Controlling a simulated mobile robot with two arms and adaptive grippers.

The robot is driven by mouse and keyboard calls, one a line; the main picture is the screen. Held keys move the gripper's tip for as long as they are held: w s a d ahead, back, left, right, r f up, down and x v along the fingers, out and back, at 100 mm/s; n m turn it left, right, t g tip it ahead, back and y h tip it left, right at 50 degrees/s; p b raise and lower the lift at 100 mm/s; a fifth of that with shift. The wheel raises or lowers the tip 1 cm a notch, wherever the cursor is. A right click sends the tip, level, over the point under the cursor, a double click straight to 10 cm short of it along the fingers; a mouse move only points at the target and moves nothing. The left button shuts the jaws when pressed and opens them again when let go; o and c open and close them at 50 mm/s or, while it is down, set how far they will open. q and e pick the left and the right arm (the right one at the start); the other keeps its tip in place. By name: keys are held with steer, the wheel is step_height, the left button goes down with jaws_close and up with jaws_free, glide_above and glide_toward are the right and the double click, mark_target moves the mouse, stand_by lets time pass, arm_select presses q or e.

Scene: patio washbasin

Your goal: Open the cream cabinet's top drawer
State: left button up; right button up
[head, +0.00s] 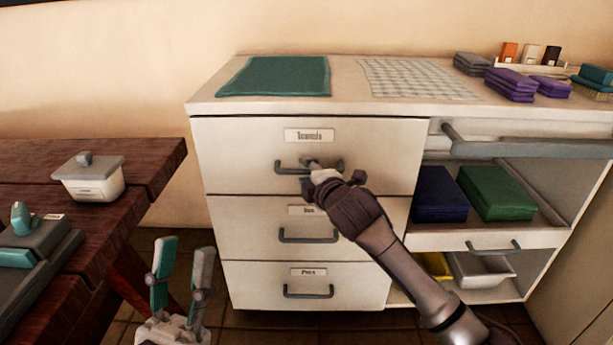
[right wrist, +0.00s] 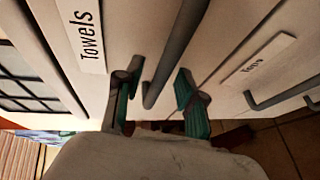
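The cream cabinet (head: 222,108) stands ahead of me. Its top drawer (head: 237,150), labelled "Towels", looks shut, its front flush with the drawers below. The top drawer's grey bar handle (head: 288,171) is partly hidden by my right gripper (head: 322,170) in the head view. In the right wrist view, the handle (right wrist: 177,52) runs between the two fingers of my right gripper (right wrist: 157,95). The fingers are apart, with visible gaps to the bar. My left gripper (head: 181,275) is open and empty, low in front of the cabinet's left side.
Two more handled drawers (head: 240,232) sit below. Open shelves with a blue stack (head: 438,195) and a green stack (head: 497,192) are at right. A dark wooden table (head: 150,160) with a lidded white box (head: 90,178) stands at left. A teal towel (head: 275,76) lies on top.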

steer(key=shift+w+a+f, duration=0.1)
steer(key=shift+w+a, duration=0.05)
steer(key=shift+w, duration=0.2)
jaws_close()
